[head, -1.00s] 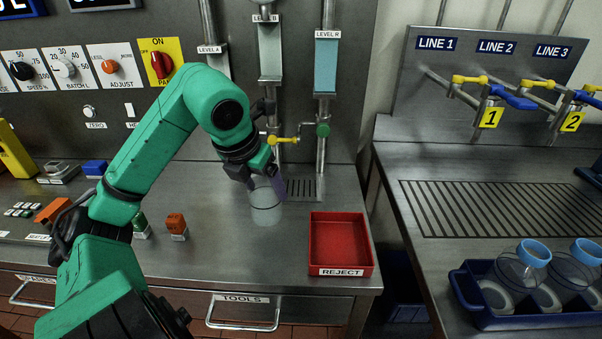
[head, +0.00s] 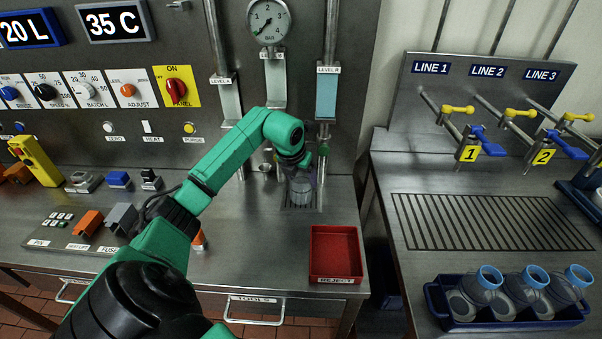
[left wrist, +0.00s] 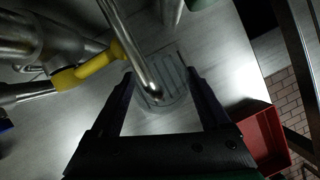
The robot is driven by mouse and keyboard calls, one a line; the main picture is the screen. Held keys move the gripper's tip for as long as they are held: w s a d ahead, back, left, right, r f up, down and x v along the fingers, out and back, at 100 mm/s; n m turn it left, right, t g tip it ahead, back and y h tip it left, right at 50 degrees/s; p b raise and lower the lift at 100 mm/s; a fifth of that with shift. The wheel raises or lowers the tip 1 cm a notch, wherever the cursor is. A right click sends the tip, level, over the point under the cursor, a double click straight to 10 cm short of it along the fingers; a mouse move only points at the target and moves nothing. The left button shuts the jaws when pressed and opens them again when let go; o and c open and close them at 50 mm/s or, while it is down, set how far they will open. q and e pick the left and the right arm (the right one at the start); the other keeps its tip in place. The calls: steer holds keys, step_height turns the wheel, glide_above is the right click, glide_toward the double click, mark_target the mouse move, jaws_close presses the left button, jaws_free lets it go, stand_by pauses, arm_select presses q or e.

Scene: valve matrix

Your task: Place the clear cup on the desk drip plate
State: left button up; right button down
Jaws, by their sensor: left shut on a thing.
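The clear cup (head: 300,192) is upright at the desk drip plate (head: 318,198), under the level R tube. My left gripper (head: 299,172) is shut on the cup from above and hides part of its rim. In the left wrist view the see-through cup (left wrist: 165,98) lies between the two dark fingers (left wrist: 160,88), and slots show through it. I cannot tell whether the cup's base touches the plate or hangs just above it. My right gripper is not in view.
A metal spout (left wrist: 140,55) and a yellow valve handle (left wrist: 92,68) are close to the gripper. The red reject tray (head: 336,254) stands in front of the drip plate. A blue rack (head: 510,318) of blue-lidded jars is on the right bench.

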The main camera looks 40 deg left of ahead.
arm_select(q)
steer(key=shift+f, duration=0.1)
steer(key=o, duration=1.2)
steer(key=shift+c, duration=0.2)
steer(key=shift+r, duration=0.25)
steer(key=b+v, duration=0.2)
steer(key=v, duration=0.9)
steer(key=shift+s+r, duration=0.2)
steer(key=shift+r, duration=0.2)
